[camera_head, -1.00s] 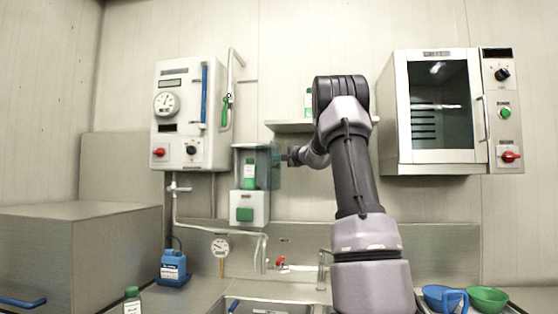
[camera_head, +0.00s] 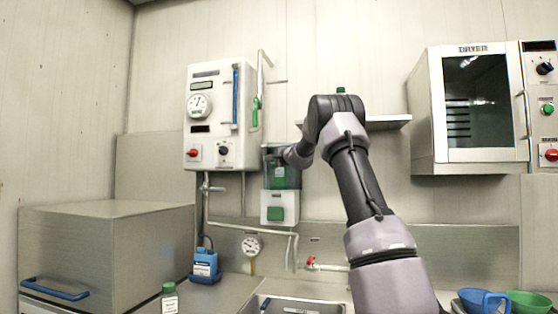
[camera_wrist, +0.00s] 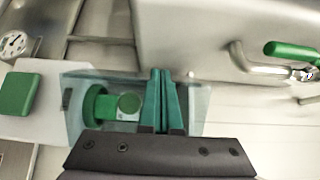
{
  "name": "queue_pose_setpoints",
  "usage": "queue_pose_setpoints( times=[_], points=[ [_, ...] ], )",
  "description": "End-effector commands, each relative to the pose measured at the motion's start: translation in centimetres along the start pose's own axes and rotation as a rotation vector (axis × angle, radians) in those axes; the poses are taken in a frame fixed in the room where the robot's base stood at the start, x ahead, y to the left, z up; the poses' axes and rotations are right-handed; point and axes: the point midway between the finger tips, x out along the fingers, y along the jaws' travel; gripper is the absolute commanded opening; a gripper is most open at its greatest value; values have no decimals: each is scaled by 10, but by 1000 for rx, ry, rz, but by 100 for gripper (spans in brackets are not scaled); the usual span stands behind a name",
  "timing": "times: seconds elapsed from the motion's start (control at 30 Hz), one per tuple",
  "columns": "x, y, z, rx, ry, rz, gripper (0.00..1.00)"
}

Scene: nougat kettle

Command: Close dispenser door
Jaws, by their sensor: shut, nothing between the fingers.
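The dispenser (camera_head: 279,207) is a white wall unit with a green square button, below a see-through teal door (camera_head: 283,178). The door lies across the front of the compartment, shut or nearly so; any small gap cannot be made out. In the wrist view the door (camera_wrist: 75,110) shows as a clear pane, with a green-capped bottle (camera_wrist: 100,104) behind it. My gripper (camera_wrist: 160,73) has its teal fingers together and empty, right at the pane; whether they touch it is unclear. In the head view my wrist hides the door's upper part and the fingers.
A white control box (camera_head: 213,118) with a gauge hangs left of the dispenser. A shelf (camera_head: 390,122) is behind my arm, and a dryer (camera_head: 430,110) is at right. Below are a sink (camera_head: 290,306), pipes and a blue jug (camera_head: 205,268).

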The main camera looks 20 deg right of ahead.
Motion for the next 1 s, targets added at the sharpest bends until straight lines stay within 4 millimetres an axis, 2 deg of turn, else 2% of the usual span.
queue_pose_setpoints(
  times=[0.2,0.3,0.5,1.0],
  points=[
    [37,2,5,-3,0,1,0],
    [53,1,10,-2,82,1,0],
    [80,1,6,-5,224,1,0],
    [84,0,1,-1,263,0,0]
  ],
)
